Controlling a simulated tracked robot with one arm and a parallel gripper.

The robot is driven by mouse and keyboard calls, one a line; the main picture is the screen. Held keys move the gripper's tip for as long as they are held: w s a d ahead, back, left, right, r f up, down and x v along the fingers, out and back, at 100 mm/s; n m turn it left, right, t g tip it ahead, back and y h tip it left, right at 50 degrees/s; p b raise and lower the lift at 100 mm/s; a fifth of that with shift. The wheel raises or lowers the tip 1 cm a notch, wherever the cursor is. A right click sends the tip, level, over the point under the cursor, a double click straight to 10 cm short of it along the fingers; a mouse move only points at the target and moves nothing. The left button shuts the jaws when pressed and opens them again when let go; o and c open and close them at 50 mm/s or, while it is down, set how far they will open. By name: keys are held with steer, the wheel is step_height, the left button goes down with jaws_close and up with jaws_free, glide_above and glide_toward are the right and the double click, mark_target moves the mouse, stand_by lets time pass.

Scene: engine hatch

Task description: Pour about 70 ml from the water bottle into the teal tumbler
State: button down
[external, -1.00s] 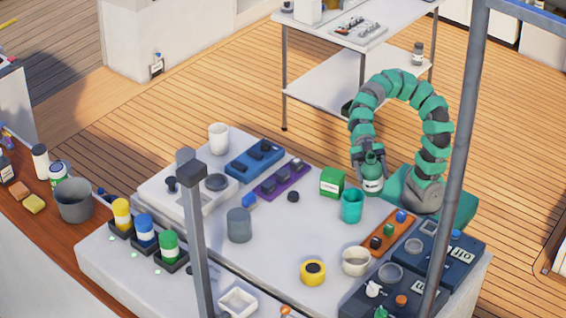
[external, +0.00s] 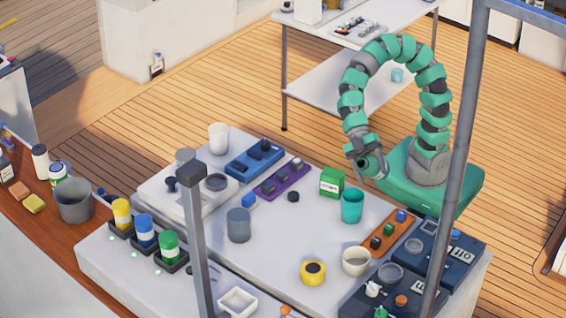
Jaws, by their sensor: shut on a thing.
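My gripper (external: 367,156) is shut on the water bottle (external: 374,167), which looks greenish and is partly hidden by the gripper. The bottle is tilted, with its dark end toward the lower left. It is held up at the far right edge of the bench, above and slightly right of the teal tumbler (external: 352,208) in the picture. The tumbler stands upright on the bench, apart from the bottle. I cannot see any stream of water, and the water level in the tumbler is too small to tell.
A green box (external: 332,182) stands just left of the tumbler. A cream cup (external: 355,261) and an orange tray (external: 389,235) are in front and to the right. A yellow round item (external: 313,272) and a grey cup (external: 239,225) stand farther left. A dark post (external: 195,240) crosses the view.

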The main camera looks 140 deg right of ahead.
steer(key=shift+s+r+g+p, duration=0.1)
steer(key=shift+g+p, duration=0.2)
steer(key=shift+p, duration=0.35)
steer(key=shift+m+g+h, duration=0.3)
steer(key=shift+m+g, duration=0.4)
steer(key=shift+g, duration=0.2)
steer(key=f+p, duration=0.2)
steer(key=f, duration=0.1)
steer(key=f+p, duration=0.1)
steer(key=shift+s+f+p, duration=0.2)
steer(key=shift+s+p, duration=0.1)
steer(key=shift+p, duration=0.1)
steer(key=shift+f+g+p, duration=0.25)
steer(key=shift+g+p, duration=0.25)
steer(key=shift+p, duration=0.5)
steer(key=shift+w+r+m+g+p, duration=0.25)
steer(key=shift+r+m+g+p, duration=0.25)
steer(key=shift+r+p, duration=0.55)
steer(key=shift+p, duration=0.65)
steer(key=shift+f+m+g+p, duration=0.15)
steer(key=shift+m+g+p, duration=0.15)
steer(key=shift+g+p, duration=0.1)
steer(key=shift+s, duration=0.45)
steer(key=shift+g+p, duration=0.4)
steer(key=shift+p, duration=0.2)
